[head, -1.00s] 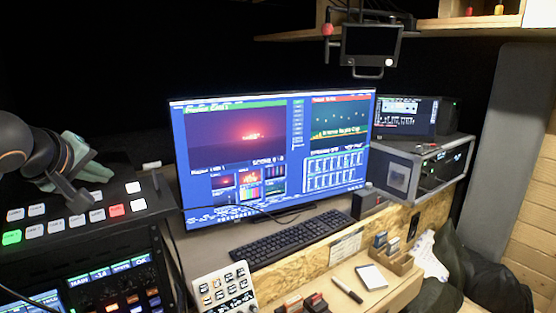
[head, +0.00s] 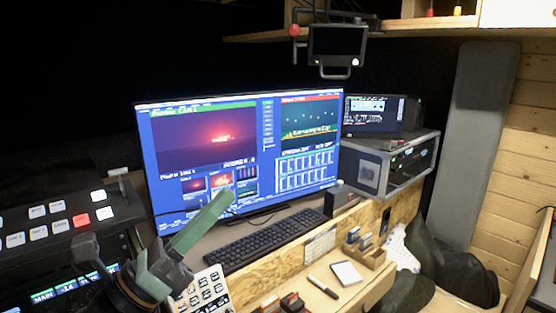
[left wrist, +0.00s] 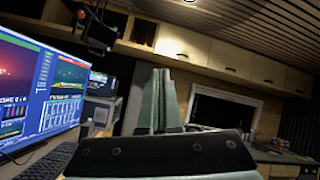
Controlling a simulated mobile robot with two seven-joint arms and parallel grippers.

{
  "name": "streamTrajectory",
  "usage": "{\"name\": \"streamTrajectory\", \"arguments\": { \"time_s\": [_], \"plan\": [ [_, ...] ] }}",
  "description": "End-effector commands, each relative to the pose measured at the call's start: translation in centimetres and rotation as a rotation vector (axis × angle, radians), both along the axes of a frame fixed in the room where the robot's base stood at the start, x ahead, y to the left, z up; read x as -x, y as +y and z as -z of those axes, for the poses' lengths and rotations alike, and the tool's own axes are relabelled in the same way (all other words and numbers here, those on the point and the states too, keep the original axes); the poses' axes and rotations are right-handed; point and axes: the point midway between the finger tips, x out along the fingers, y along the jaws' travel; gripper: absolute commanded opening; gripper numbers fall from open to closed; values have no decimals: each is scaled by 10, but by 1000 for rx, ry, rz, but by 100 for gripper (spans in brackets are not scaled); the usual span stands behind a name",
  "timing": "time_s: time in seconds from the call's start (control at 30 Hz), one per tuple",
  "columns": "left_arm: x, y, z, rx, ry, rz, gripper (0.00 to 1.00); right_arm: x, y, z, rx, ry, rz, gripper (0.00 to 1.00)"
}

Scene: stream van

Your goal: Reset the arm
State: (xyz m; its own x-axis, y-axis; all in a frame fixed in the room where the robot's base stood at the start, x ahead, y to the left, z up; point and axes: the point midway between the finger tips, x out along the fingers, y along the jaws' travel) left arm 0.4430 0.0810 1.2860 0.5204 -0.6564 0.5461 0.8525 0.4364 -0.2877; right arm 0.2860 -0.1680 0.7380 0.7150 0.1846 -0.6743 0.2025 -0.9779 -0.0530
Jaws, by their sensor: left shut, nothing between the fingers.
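My left gripper (head: 222,200) reaches up from the lower left in the head view, in front of the monitor's lower edge and the left end of the keyboard. Its green fingers are pressed together and hold nothing. In the left wrist view the shut fingers (left wrist: 163,75) point up and away, with the dark gripper body below them. My right gripper is in neither view.
A large monitor (head: 240,150) stands behind a black keyboard (head: 265,240). A button panel (head: 60,228) lies at the left and a white keypad (head: 205,290) is close to my left arm. A small screen (head: 338,45) hangs above. A grey rack case (head: 385,165) stands right.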

Motion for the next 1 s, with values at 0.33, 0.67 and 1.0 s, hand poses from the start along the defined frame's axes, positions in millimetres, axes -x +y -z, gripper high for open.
{"name": "streamTrajectory", "arguments": {
  "time_s": [0.33, 0.67, 1.0],
  "plan": [
    [-41, 107, 112, 943, 767, -125, 0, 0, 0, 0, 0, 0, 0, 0],
    [13, 155, 291, 1647, 1344, -438, 0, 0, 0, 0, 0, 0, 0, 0],
    [134, 145, 407, 2133, 1717, -868, 0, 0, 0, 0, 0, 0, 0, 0]
  ]
}}
